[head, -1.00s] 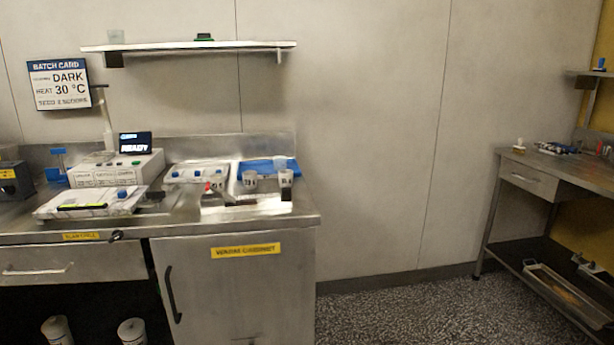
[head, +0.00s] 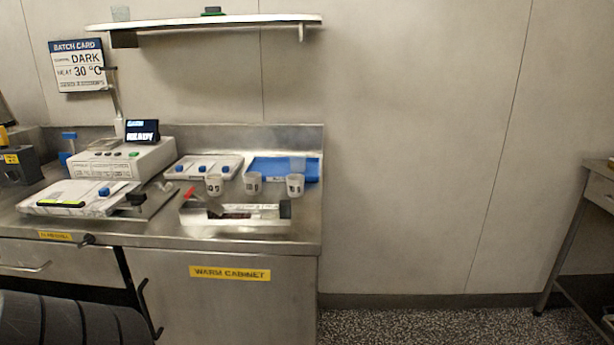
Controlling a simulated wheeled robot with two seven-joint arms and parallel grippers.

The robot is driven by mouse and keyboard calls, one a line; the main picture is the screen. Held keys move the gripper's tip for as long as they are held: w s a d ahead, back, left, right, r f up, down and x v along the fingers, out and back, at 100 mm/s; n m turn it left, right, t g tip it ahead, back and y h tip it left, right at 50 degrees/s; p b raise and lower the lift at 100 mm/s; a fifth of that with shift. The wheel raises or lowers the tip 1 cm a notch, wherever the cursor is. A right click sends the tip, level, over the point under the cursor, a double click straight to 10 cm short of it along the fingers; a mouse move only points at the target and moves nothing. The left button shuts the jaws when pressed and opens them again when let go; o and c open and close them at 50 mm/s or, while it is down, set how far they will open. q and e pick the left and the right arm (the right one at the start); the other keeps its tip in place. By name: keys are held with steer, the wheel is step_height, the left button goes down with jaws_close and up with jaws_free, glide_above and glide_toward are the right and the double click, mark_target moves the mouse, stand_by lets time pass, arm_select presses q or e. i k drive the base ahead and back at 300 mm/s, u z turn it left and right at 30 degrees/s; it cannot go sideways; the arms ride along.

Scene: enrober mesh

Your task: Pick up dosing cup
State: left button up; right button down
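Three small white cups stand in a row on the steel counter (head: 60,222): a left cup (head: 213,185), a middle cup (head: 252,183) and a right cup (head: 295,185). Each has dark marking on its front, too blurred to read surely. A paler, translucent cup (head: 298,164) shows behind the right one, at the blue tray. I cannot tell which of these is the dosing cup. Neither gripper is in view. A dark ribbed shape at the lower left seems to be part of my arm.
A white-framed tray (head: 235,222) lies before the cups. Left are a white machine (head: 120,158) with a READY screen and a white panel with blue knobs (head: 203,167). The blue tray (head: 270,168) lies behind. A shelf (head: 210,22) hangs above. Floor to the right is clear.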

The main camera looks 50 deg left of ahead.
mark_target(252, 180)
steer(key=u, duration=0.45)
steer(key=i, duration=0.9)
steer(key=u, duration=0.8)
